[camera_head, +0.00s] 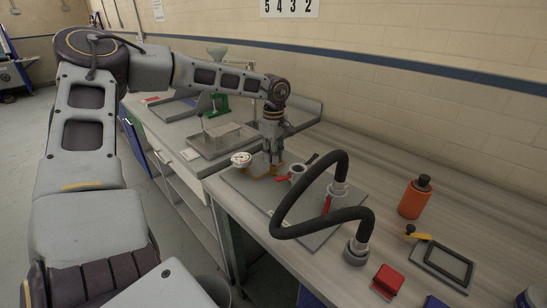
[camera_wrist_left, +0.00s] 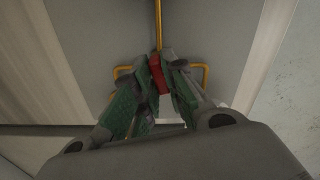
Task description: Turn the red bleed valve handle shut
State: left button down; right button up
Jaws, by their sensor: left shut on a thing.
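My left gripper (camera_head: 274,160) reaches down over the grey plate (camera_head: 315,241) on the bench, beside a round white-faced gauge (camera_head: 241,159). In the left wrist view, its green-padded fingers (camera_wrist_left: 160,82) close in on a small red piece (camera_wrist_left: 156,72) with yellow bars around it, and the gripper is shut on it. In the head view a red lever (camera_head: 283,178) shows just right of the fingertips, near a grey round fitting (camera_head: 297,172). A second red lever (camera_head: 328,203) is on the fitting under the black hose. The fingers partly hide the grip. My right gripper is not in view.
A thick black hose (camera_head: 289,207) arches over the plate's right part, close to my gripper. A metal tray (camera_head: 203,143) is left. The wall runs behind.

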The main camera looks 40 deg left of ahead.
pick_arm(q)
jog(key=shift+m, duration=1.3)
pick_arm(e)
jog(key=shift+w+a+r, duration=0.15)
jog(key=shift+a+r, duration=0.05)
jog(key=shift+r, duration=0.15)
pick_arm(q)
jog(key=shift+m, duration=0.3)
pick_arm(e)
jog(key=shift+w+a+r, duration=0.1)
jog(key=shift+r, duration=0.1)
pick_arm(q)
jog(key=c, duration=1.5)
grip_release()
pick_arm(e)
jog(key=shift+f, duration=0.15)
